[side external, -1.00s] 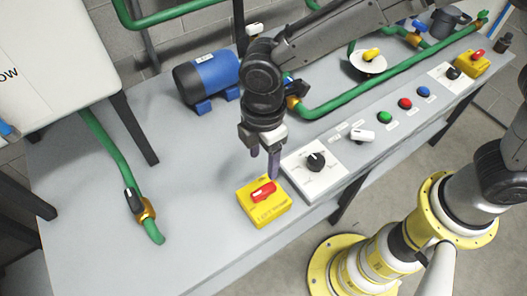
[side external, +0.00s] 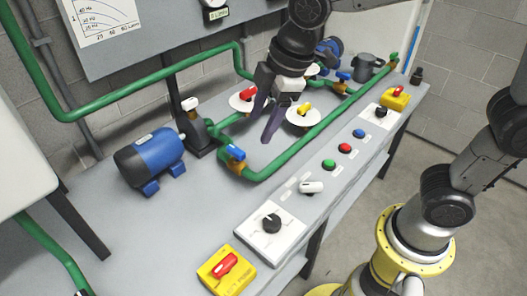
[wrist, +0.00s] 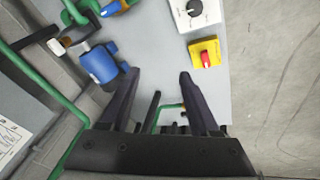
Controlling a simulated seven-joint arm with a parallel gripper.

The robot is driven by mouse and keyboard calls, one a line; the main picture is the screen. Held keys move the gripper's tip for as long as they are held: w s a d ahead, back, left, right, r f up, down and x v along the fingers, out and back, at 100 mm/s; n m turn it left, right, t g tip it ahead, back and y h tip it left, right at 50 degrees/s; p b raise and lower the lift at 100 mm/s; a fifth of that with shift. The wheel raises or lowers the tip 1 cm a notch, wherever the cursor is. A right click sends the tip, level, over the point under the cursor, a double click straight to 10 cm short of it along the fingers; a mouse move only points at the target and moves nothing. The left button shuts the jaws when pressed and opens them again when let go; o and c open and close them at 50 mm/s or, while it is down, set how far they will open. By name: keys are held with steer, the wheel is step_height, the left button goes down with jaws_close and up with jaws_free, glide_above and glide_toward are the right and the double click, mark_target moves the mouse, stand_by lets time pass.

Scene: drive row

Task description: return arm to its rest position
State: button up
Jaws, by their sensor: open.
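My gripper (side external: 261,129) hangs in the air over the workbench (side external: 150,235), near the valves and green pipe at the back. Its two dark fingers are apart with nothing between them. It also shows in the wrist view (wrist: 158,75), open and empty. My arm comes in from the top of the side view, and its upper part is cut off there. No marked rest position shows.
The yellow box with a red switch (side external: 226,268) and the white dial panel (side external: 270,226) are at the front. A blue motor (side external: 150,160) stands left. Green pipe (side external: 310,142) and a red-handled valve (side external: 249,94) are near my gripper. A wall panel (side external: 150,30) stands behind.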

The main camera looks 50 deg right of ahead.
steer(key=s+d+r+m+t, duration=0.2)
steer(key=s+d+r+m, duration=0.3)
steer(key=s+d, duration=0.4)
steer(key=s+d+f+m+h, duration=0.1)
steer(key=s+d+f+m, duration=0.3)
steer(key=s+m, duration=0.3)
steer(key=shift+s+f+m, duration=0.25)
steer(key=shift+f+m, duration=0.05)
steer(key=shift+f, duration=0.55)
steer(key=shift+o, duration=0.3)
